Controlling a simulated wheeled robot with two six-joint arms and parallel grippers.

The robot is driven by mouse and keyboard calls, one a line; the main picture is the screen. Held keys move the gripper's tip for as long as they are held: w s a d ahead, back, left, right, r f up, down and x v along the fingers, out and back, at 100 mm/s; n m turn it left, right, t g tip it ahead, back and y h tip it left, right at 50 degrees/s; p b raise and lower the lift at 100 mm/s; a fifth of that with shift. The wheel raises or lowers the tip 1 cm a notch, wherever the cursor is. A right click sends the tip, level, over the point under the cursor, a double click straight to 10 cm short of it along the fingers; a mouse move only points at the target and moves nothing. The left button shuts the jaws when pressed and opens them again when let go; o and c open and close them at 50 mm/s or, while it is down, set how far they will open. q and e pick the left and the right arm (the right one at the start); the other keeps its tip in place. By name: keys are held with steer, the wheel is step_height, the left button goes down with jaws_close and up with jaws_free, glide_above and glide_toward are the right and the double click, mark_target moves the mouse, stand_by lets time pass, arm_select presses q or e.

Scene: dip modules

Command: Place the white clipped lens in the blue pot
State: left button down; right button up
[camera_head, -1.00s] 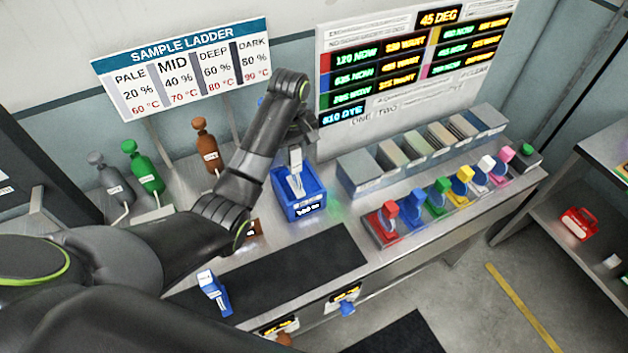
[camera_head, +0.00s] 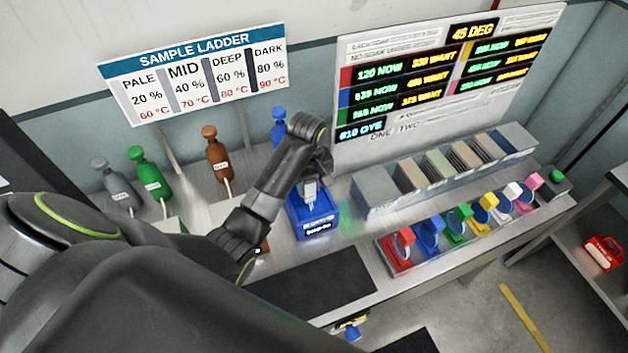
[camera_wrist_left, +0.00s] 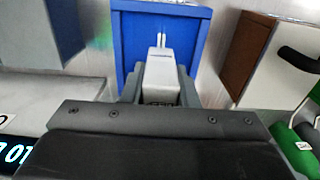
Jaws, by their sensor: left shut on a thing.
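The blue pot (camera_head: 318,227) stands on the steel bench near the middle of the head view. It also fills the upper middle of the left wrist view (camera_wrist_left: 130,45). My left gripper (camera_head: 311,182) is over the pot, pointing down, and is shut on the white clipped lens (camera_head: 309,192). In the left wrist view the lens (camera_wrist_left: 161,72) is a white block with two thin pale prongs, between the fingers and in front of the pot's blue interior. The lens's lower end is hidden, so I cannot tell whether it touches the bottom. My right gripper is not in view.
Grey, green, brown and blue bottles (camera_head: 278,125) stand along the back. A rack of grey and tan plates (camera_head: 440,165) is right of the pot, with a row of coloured stands (camera_head: 460,222) in front. A dark mat (camera_head: 315,283) lies nearer, partly behind my arm.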

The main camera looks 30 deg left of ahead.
arm_select(q)
steer(key=shift+f, duration=0.5)
steer(key=shift+w+f, duration=0.25)
steer(key=shift+w, duration=0.05)
steer(key=shift+w+a+f, duration=0.1)
steer(key=shift+w+f, duration=0.05)
steer(key=shift+w, duration=0.1)
steer(key=shift+s, duration=0.35)
steer(key=c, duration=1.3)
jaws_free()
steer(key=shift+c, duration=0.2)
steer(key=shift+o, duration=1.1)
steer(key=shift+f, duration=0.15)
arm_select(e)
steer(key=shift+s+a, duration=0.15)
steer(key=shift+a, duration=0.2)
